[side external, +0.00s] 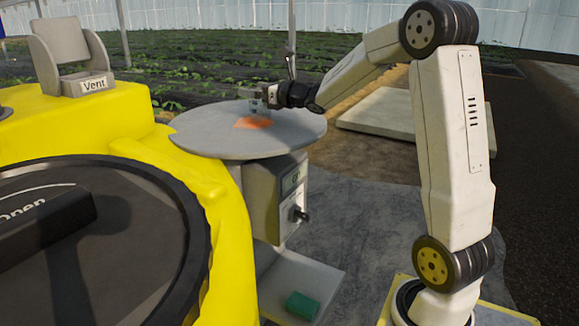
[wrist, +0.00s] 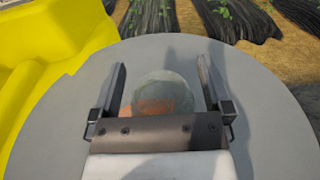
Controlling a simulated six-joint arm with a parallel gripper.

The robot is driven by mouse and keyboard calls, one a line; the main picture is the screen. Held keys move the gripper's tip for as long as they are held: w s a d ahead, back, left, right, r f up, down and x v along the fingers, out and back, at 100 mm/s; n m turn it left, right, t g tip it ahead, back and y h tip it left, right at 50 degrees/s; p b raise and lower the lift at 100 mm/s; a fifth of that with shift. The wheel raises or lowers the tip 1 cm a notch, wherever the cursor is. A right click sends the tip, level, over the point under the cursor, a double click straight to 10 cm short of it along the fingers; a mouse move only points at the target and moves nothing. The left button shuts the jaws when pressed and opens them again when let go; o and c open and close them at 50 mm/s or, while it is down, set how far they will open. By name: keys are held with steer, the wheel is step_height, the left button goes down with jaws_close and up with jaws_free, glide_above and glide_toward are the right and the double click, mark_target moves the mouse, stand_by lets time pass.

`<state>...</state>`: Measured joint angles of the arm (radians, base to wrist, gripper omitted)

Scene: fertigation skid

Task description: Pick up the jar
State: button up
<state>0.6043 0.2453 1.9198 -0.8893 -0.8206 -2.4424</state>
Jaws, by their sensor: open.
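The jar (wrist: 160,88) is pale and see-through, and stands on the round grey tabletop (side external: 205,140). In the wrist view it lies between the two fingers of my open gripper (wrist: 161,66), with a gap on each side. Its near part is hidden behind the gripper's body. In the side view my gripper (side external: 262,94) is low over the tabletop, and the jar (side external: 257,108) is partly hidden by it. An orange patch (side external: 252,123) lies on the tabletop beside the jar, and orange shows at the jar in the wrist view.
A yellow tank (side external: 110,117) with a large black lid (side external: 150,225) and a "Vent" fitting (side external: 95,85) stands left of the tabletop. Below are a grey control box (side external: 290,190) with a knob and a green block (side external: 302,305) on a shelf.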

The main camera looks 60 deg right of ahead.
steer(key=shift+w, duration=0.1)
stand_by(0.4)
steer(key=c, duration=1.3)
steer(key=shift+c, duration=0.2)
steer(key=shift+r, duration=0.9)
steer(key=s+a+r, duration=0.4)
steer(key=s+r, duration=0.7)
steer(key=s, duration=0.2)
steer(key=shift+a, duration=0.4)
steer(key=shift+r, duration=0.1)
